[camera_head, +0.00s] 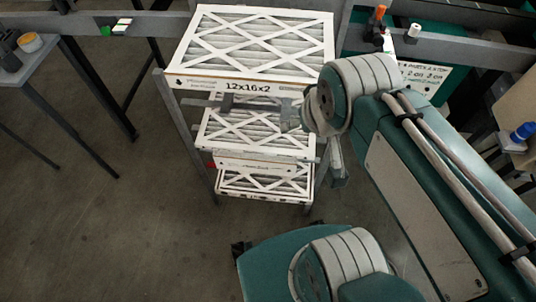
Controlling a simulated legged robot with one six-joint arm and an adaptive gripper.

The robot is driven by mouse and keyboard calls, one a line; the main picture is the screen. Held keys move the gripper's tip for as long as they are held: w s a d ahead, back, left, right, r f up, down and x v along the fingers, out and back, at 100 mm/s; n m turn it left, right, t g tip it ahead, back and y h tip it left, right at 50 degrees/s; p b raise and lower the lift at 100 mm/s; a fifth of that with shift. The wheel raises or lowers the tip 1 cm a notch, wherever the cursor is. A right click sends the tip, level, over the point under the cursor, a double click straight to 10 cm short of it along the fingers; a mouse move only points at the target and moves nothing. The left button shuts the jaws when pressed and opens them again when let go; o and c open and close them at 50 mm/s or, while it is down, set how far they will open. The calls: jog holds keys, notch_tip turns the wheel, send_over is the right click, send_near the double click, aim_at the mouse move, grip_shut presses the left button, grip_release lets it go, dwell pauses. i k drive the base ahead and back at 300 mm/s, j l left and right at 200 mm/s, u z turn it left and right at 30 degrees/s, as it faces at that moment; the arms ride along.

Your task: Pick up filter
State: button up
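Several white-framed pleated filters with crossed strips stand on a narrow grey rack. The top filter (257,42) lies flat, and its front edge reads "12x16x2". A second filter (250,135) lies on a level below it. A lower filter (265,182) lies near the floor. My arm comes in from the right. My gripper (287,114) is in front of the rack, just below the front edge of the top filter and over the far part of the second one. Its fingers are small and partly hidden by the wrist, so their opening and any contact are unclear.
A grey table (30,58) with small items stands at the left. A dark rail (165,24) runs behind the rack. A green box (425,78) and bottles are at the back right. The floor (110,225) at the front left is clear.

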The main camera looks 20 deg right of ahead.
aim_at(277, 52)
jog(key=j+z, duration=0.15)
jog(key=j, duration=0.3)
jog(key=k+j+z, duration=0.15)
jog(key=j, duration=0.3)
jog(key=j+z, duration=0.2)
jog(key=j, duration=0.2)
jog(key=k+j+z, duration=0.15)
jog(key=j, duration=0.3)
jog(key=k+j+z, duration=0.15)
jog(key=j, duration=0.25)
